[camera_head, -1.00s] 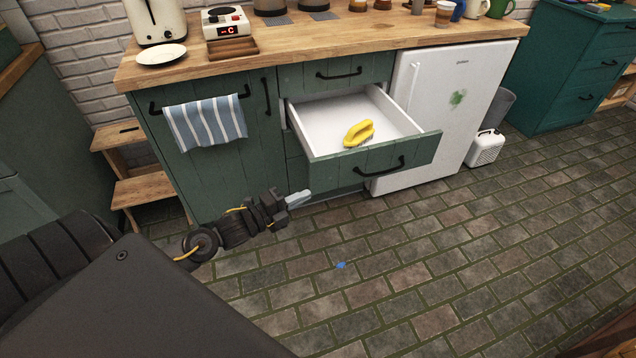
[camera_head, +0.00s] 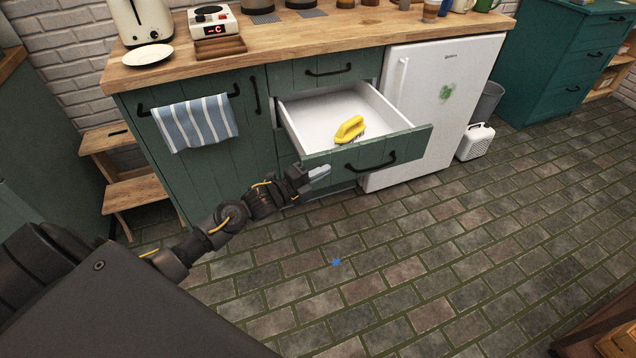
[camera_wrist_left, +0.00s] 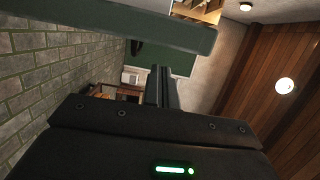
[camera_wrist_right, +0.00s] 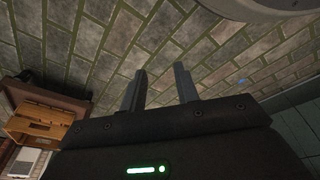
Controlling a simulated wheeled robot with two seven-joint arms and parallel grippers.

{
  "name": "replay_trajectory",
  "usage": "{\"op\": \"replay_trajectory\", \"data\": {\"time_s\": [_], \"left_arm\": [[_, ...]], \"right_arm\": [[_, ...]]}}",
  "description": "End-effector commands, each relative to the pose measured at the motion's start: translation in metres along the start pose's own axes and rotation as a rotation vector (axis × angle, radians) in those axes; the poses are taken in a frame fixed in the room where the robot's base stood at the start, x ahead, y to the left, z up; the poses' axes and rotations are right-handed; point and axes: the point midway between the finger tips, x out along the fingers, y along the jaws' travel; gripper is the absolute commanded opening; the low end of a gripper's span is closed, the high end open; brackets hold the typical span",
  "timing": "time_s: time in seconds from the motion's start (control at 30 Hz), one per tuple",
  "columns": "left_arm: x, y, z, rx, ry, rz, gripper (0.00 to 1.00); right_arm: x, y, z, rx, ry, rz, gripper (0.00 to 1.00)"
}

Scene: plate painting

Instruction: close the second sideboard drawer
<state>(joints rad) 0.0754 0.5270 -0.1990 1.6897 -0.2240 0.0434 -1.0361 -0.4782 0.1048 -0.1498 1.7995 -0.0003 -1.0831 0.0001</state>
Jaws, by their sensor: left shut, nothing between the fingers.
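The second sideboard drawer (camera_head: 345,157) stands pulled out, with a green front, a dark bar handle (camera_head: 371,162) and a white inside. A yellow brush (camera_head: 350,129) lies in it. My left gripper (camera_head: 322,173) is shut and empty, just in front of the left part of the drawer front in the head view; I cannot tell whether it touches. In the left wrist view a green panel edge (camera_wrist_left: 130,24) passes across the top, near the closed fingers (camera_wrist_left: 161,86). My right gripper (camera_wrist_right: 160,88) shows only in its wrist view, fingers apart and empty, over the brick floor.
The shut top drawer (camera_head: 325,70) is above. A striped towel (camera_head: 195,122) hangs on the cabinet door to the left, beside a wooden step stool (camera_head: 135,190). A white fridge (camera_head: 430,110) stands to the right. The floor in front is clear apart from a small blue mark (camera_head: 336,262).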

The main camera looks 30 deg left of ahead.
Motion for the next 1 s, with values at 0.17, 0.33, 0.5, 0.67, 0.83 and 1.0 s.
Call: {"op": "replay_trajectory", "data": {"time_s": [0.17,0.33,0.5,0.67,0.83,1.0], "left_arm": [[0.004,0.0,0.015,-0.001,0.0,0.0,0.0],[0.004,0.0,0.018,-0.001,0.001,0.0,0.0],[0.004,0.0,0.018,-0.001,0.001,0.0,0.0],[0.006,0.001,0.017,-0.001,0.0,0.0,0.0],[0.004,0.002,0.034,0.001,-0.007,0.0,0.0],[0.002,0.004,0.072,0.004,-0.025,0.001,0.0]], "right_arm": [[0.0,0.0,0.0,0.0,0.0,0.0,0.31],[-0.001,0.0,-0.001,0.0,0.002,0.0,0.31],[-0.001,0.0,-0.002,0.0,0.004,0.0,0.31],[-0.001,0.0,-0.002,0.001,0.003,0.0,0.31],[-0.007,0.002,-0.006,0.002,0.008,0.004,0.31],[-0.028,0.004,-0.016,0.004,0.026,0.006,0.31]]}}
